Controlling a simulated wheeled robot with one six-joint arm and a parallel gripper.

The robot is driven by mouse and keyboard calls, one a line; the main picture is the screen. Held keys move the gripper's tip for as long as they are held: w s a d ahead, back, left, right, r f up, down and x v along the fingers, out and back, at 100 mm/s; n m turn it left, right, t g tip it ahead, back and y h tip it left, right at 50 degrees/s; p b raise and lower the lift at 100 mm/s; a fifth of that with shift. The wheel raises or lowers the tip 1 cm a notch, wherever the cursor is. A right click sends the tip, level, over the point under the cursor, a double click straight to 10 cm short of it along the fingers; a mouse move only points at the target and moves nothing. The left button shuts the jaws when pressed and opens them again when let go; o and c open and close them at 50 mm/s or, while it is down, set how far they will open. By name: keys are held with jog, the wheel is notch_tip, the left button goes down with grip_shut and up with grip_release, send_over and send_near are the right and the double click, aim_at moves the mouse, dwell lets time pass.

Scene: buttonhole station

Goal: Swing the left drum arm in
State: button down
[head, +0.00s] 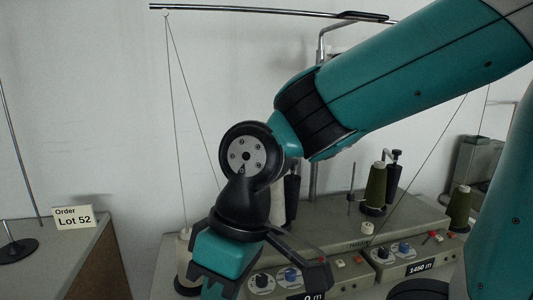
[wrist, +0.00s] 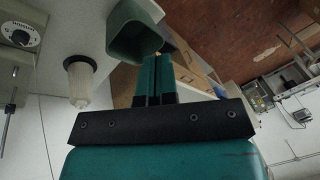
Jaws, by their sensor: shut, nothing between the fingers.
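The winder (head: 340,225) stands ahead in the head view, with a left station reading 0 m (head: 313,297) and a right one reading 1460 m (head: 419,268). A dark upright part (head: 292,190), perhaps the left drum arm, shows behind my wrist beside a pale cone (head: 277,208); my arm hides much of it, so its swing position is unclear. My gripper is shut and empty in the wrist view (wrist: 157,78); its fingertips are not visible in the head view. A pale spool with a dark end (wrist: 80,82) is left of the fingers, apart from them.
A grey-green cup-like container (wrist: 133,30) is close beyond my fingertips. A right drum arm (head: 394,170) stands by a green cone (head: 375,187). Another green cone (head: 459,207) is farther right. An Order Lot 52 card (head: 74,217) stands on the left cabinet. Threads hang from an overhead rod (head: 250,11).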

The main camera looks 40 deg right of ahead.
jog(key=w+d+r+m+t+h+p, duration=0.1)
jog(key=w+d+r+m+h+p, duration=0.25)
jog(key=w+d, duration=0.45)
jog(key=w+d+r+m+h+p, duration=0.2)
jog(key=w+d+r+m+p, duration=0.15)
jog(key=w+d, duration=0.45)
jog(key=w+d+r+m+t+h+p, duration=0.1)
jog(key=w+d+r+m+h+p, duration=0.2)
jog(key=w, duration=0.9)
jog(key=w+d+m+g+h+p, duration=0.2)
jog(key=w+d+m+p, duration=0.15)
jog(key=d, duration=0.65)
jog(key=shift+m, duration=0.25)
jog(key=d+f+p, duration=0.2)
jog(key=s+d+f+p, duration=0.1)
jog(key=d+f+p, duration=0.1)
jog(key=d+f, duration=0.1)
jog(key=s+d+f+p, duration=0.1)
jog(key=d+f+p, duration=0.1)
jog(key=d+f, duration=0.1)
jog(key=shift+d, duration=0.2)
jog(key=shift+s+d+f, duration=0.15)
jog(key=shift+d+f, duration=0.1)
jog(key=shift+d, duration=0.05)
jog(key=shift+a+t, duration=0.1)
jog(key=shift+t, duration=0.2)
